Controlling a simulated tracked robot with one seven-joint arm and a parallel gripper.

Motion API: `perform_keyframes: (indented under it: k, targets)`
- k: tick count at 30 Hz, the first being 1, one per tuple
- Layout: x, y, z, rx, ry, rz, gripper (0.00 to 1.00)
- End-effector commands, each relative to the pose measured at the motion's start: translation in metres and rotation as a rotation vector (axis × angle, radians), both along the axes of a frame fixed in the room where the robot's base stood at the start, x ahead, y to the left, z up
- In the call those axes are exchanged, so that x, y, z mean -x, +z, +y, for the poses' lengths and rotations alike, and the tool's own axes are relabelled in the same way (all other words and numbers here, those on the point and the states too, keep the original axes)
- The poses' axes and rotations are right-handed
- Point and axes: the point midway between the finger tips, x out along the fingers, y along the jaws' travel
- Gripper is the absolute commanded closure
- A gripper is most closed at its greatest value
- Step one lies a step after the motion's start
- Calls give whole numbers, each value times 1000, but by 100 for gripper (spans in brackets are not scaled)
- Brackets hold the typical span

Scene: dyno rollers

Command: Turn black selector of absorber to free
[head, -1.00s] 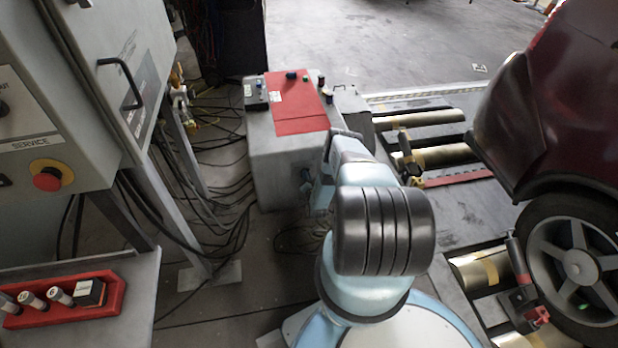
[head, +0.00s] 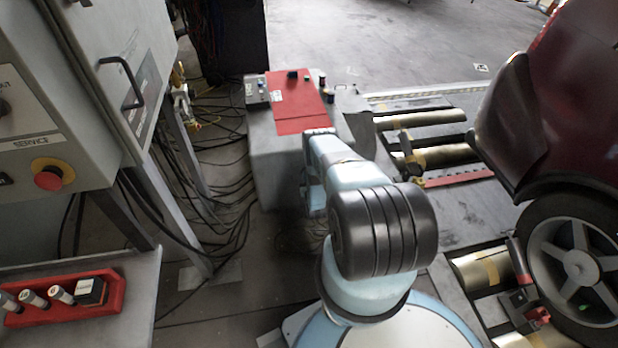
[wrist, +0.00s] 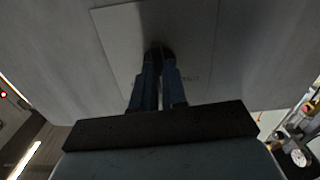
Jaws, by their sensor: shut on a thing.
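The absorber is a grey box (head: 272,160) with a red top, at the middle of the head view. My arm stands in front of its near face and hides my gripper there. In the wrist view a pale plate (wrist: 117,40) sits on a grey face. My gripper (wrist: 158,62) is shut at this plate on a small dark piece, which looks like the black selector (wrist: 157,48). The fingers cover most of it, so I cannot tell which way it points.
A grey cabinet (head: 110,60) with a red stop button stands at the left. Black cables (head: 215,170) lie between it and the absorber. A red tray (head: 65,300) is at bottom left. Rollers (head: 430,120) and a dark red car (head: 580,100) are at the right.

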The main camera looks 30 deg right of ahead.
Motion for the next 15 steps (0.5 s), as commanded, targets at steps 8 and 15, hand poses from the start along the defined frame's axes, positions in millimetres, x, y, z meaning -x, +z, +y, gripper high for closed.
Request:
perform_keyframes:
  k: [8, 15]
  targets:
    - [5, -5, 0, 250, -1, 83, 100]
    - [4, -5, 0, 448, -1, 139, 100]
